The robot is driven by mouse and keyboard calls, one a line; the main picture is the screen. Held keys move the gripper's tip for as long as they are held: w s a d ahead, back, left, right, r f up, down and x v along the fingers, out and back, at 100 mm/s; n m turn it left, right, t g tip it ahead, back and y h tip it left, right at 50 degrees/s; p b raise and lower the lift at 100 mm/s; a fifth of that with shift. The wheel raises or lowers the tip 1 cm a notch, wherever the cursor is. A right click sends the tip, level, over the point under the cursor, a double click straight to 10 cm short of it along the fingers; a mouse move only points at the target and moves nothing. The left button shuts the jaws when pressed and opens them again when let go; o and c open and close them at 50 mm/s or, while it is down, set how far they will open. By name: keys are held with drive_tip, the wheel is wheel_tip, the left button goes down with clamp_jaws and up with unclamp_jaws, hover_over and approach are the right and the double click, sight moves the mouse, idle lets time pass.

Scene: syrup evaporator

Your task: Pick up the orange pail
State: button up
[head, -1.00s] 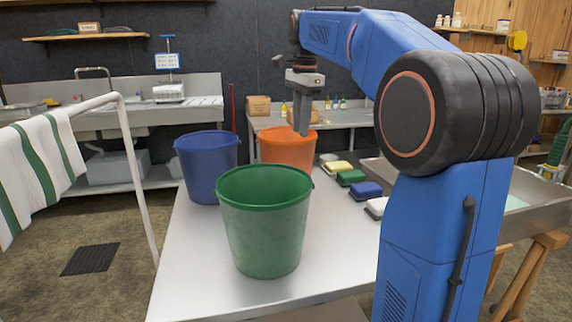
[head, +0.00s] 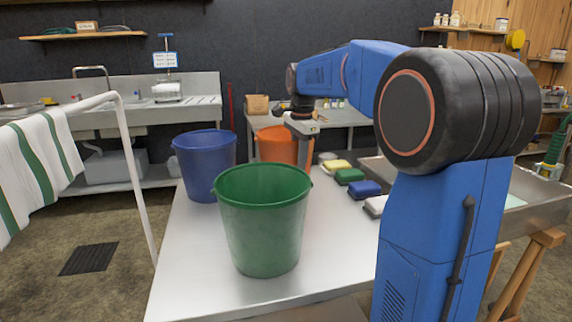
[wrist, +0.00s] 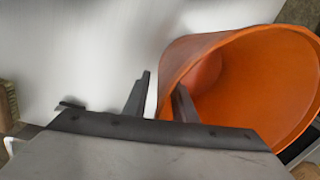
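The orange pail (head: 274,144) stands upright at the far end of the metal table, partly hidden by the green pail and my gripper. My gripper (head: 303,150) points down at the pail's right side in the head view; its fingertips are hard to make out there. In the wrist view, my gripper (wrist: 163,82) is open. One finger is outside the orange pail (wrist: 250,75) and the other shows over its inside, with the near wall between them. The wall appears not to be clamped.
The green pail (head: 263,225) stands at the front of the table (head: 335,240), and the blue pail (head: 205,165) at the left. Several coloured blocks, including a blue one (head: 364,188), line the right edge. A metal pan (head: 530,205) lies further right.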

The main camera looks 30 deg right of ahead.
drive_tip(key=shift+f, duration=0.8)
clamp_jaws()
drive_tip(key=shift+w+r, duration=0.1)
